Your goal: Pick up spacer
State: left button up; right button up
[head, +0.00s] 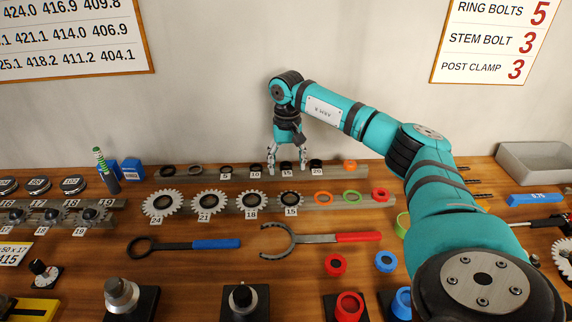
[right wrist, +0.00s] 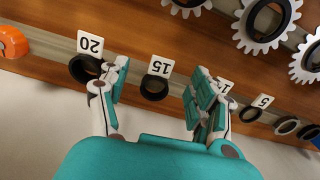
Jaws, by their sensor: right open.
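Black ring spacers stand in a row on the back rail (head: 203,176), with small labels 5, 10, 15 and 20. My right gripper (head: 287,165) is open and points down over the spacer marked 15. In the right wrist view the 15 spacer (right wrist: 155,88) lies between the spread fingers of my right gripper (right wrist: 155,97), with a gap on each side. One finger overlaps the edge of the 20 spacer (right wrist: 82,69). The other finger hides most of the 10 spacer and its label. The 5 spacer (right wrist: 250,114) is clear. My left gripper is not in view.
White gears (head: 208,204) and coloured rings (head: 352,197) sit on the rail in front. An orange ring (head: 349,165) is at the right end of the back rail. The wall (head: 210,100) rises close behind. Wrenches (head: 320,238) lie nearer on the table.

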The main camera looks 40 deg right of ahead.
jog(key=shift+f, duration=0.8)
jog(key=shift+c, duration=0.4)
jog(key=c, duration=0.9)
jog(key=shift+r, duration=0.1)
jog(key=shift+c, duration=0.2)
